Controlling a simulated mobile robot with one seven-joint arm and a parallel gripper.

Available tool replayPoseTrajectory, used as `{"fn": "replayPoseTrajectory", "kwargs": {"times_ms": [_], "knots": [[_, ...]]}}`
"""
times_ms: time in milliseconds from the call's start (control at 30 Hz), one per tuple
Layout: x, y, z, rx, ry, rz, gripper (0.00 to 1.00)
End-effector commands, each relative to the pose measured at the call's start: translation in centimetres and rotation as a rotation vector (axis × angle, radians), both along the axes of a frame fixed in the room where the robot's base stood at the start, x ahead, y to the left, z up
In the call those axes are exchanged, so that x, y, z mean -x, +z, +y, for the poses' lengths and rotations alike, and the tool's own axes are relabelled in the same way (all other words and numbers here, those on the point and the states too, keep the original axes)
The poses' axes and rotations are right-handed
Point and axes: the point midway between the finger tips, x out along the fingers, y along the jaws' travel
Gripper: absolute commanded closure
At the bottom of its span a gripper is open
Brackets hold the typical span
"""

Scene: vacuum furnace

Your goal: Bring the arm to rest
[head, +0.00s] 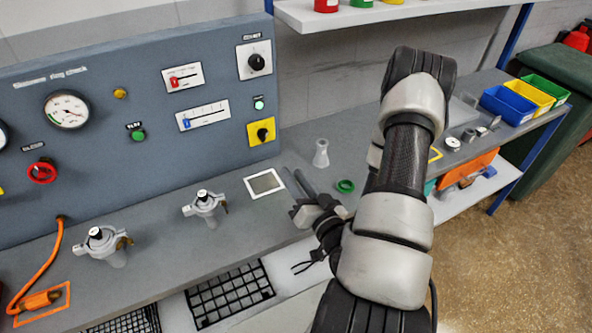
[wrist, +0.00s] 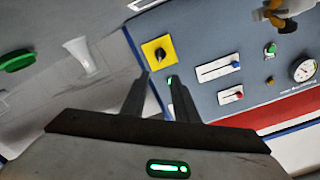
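My arm reaches over the bench (head: 265,215) from the lower right of the head view. My gripper (head: 298,180) is above the bench, beside a white-framed square (head: 264,183), with its fingers pointing towards the panel. Its two fingers also show in the wrist view (wrist: 158,82), with a gap between them and nothing held. The grey control panel (head: 130,120) stands behind, with a yellow-plated knob (head: 262,132) that also shows past the fingertips in the wrist view (wrist: 158,53).
A pale flared piece (head: 321,154) and a green ring (head: 345,186) are close to my gripper. Two metal valve-like fittings (head: 205,205) (head: 104,244) stand on the left of the bench. Coloured bins (head: 507,104) are at the right. A shelf (head: 375,14) hangs above.

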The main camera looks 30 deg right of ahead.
Motion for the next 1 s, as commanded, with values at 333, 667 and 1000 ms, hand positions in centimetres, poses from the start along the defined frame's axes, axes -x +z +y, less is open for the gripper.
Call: {"fn": "replayPoseTrajectory", "kwargs": {"times_ms": [333,667,1000], "knots": [[0.5,0.0,0.0,0.001,0.0,0.0,0.73],[0.1,0.1,0.1,0.02,0.012,0.014,0.73],[-5.2,1.7,-0.2,0.433,0.153,0.401,0.73]]}}
